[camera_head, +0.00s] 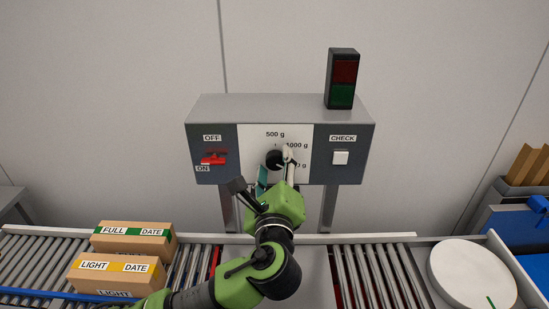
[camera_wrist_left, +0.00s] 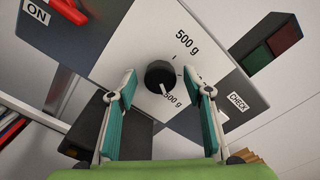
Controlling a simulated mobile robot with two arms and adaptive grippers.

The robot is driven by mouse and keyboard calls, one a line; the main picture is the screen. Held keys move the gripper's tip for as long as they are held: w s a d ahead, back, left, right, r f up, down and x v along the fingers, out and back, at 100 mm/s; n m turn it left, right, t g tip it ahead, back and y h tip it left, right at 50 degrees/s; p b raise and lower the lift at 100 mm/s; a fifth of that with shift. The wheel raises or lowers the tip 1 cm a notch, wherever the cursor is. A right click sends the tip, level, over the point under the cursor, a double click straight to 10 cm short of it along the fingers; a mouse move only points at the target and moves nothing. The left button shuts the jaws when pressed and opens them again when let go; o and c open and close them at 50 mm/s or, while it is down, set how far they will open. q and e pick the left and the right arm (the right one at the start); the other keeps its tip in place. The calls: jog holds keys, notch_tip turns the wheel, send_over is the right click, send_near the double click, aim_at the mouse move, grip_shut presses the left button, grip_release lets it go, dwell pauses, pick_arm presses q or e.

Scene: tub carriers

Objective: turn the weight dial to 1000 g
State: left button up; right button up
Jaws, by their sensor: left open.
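The weight dial is a round black knob (camera_head: 274,159) on a white panel of the grey control box (camera_head: 282,104). The knob shows clearly in the left wrist view (camera_wrist_left: 159,75). The 500 g label is at the top of the panel and the 1000 g label (camera_head: 297,146) is at the right, partly covered by a finger in the wrist view. My left gripper (camera_head: 276,167) is open, with its teal-padded fingers (camera_wrist_left: 167,88) apart, one on each side of the knob. Contact cannot be told. My right gripper is out of view.
A red ON/OFF switch (camera_head: 213,159) is left of the dial, and a white CHECK button (camera_head: 340,158) is right. A red-green lamp (camera_head: 342,78) stands on the box. Cartons (camera_head: 117,272) sit on the roller conveyor at left; a round white plate (camera_head: 471,272) is at right.

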pick_arm(q)
jog(key=shift+w, duration=0.45)
jog(key=shift+c, duration=0.3)
jog(key=c, duration=1)
jog(key=n+b, duration=0.1)
jog(key=n, duration=0.1)
jog(key=shift+f+n, duration=0.2)
jog(key=shift+n, duration=0.2)
jog(key=n+b, duration=0.1)
jog(key=n, duration=0.1)
jog(key=shift+n+b, duration=0.3)
jog(key=n+b, duration=0.1)
jog(key=n, duration=0.2)
jog(key=shift+n+b, duration=0.5)
jog(key=shift+n, duration=1.2)
